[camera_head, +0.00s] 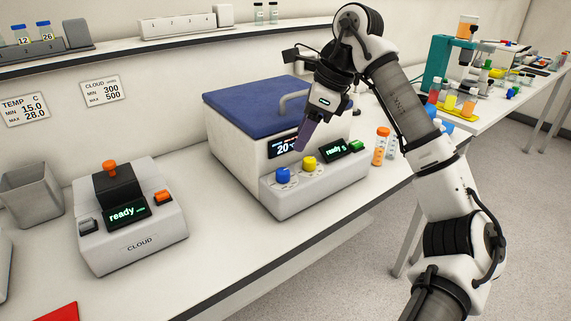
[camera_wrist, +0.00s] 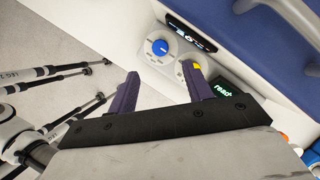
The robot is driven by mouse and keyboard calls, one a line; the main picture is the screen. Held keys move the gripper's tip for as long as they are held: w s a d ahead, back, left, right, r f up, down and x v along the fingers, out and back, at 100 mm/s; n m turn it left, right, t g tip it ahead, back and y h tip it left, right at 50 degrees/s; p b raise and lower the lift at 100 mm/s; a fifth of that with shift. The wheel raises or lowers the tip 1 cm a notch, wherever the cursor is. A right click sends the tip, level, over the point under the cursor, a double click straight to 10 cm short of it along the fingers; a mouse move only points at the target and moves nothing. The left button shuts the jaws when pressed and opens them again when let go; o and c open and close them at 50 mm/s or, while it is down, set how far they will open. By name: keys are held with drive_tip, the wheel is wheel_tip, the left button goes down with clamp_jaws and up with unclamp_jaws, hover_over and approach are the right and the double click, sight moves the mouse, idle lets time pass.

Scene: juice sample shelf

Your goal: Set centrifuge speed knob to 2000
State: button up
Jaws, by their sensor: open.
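The centrifuge (camera_head: 241,135) is a white box with a blue lid (camera_head: 262,105) and a sloped front panel. A blue knob (camera_head: 283,174) and a yellow knob (camera_head: 309,163) sit side by side on that panel. Their dial labels are too small to read, so I cannot tell which sets speed. My gripper (camera_head: 303,143) has purple fingers and is open and empty, above and in front of the panel. In the wrist view the blue knob (camera_wrist: 160,46) shows fully, between and beyond the fingers. The yellow knob (camera_wrist: 196,67) is mostly hidden behind the right finger.
The centrifuge has a display reading 20 (camera_head: 284,147), a ready display (camera_head: 334,150) and a green button (camera_head: 357,145). An orange-capped bottle (camera_head: 381,147) stands right of it. The CLOUD device (camera_head: 143,236) is at left, with clear bench between. A shelf (camera_head: 180,38) runs behind.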

sight(283, 171)
drive_tip(key=p+x, duration=0.1)
drive_tip(key=x, duration=0.8)
drive_tip(key=shift+a+f, duration=0.2)
drive_tip(key=shift+f, duration=0.1)
drive_tip(key=shift+c, duration=0.3)
drive_tip(key=c, duration=0.9)
